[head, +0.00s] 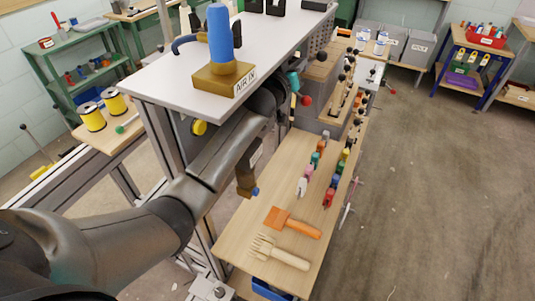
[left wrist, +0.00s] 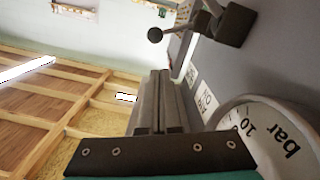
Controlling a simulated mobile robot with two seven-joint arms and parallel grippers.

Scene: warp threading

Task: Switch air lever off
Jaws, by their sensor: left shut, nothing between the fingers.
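In the left wrist view, a dark lever with a black ball knob (left wrist: 155,34) sticks out from a grey panel at the top, beyond my fingertips. Whether this is the air lever I cannot tell for sure. My left gripper (left wrist: 152,74) is shut and empty, its fingers side by side, pointing toward the lever and apart from it. A round gauge marked "bar" (left wrist: 268,140) is on the panel to the right, with small labels beside it. In the head view, my left arm reaches past the white tabletop, and the fingers are hard to make out. My right gripper is not in view.
A blue cylinder on a brass block labelled "AIR IN" (head: 222,78) stands on the white tabletop (head: 165,82). A lower wooden bench (head: 255,200) holds an orange brush (head: 292,222), a wooden comb (head: 278,252) and rows of coloured pieces.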

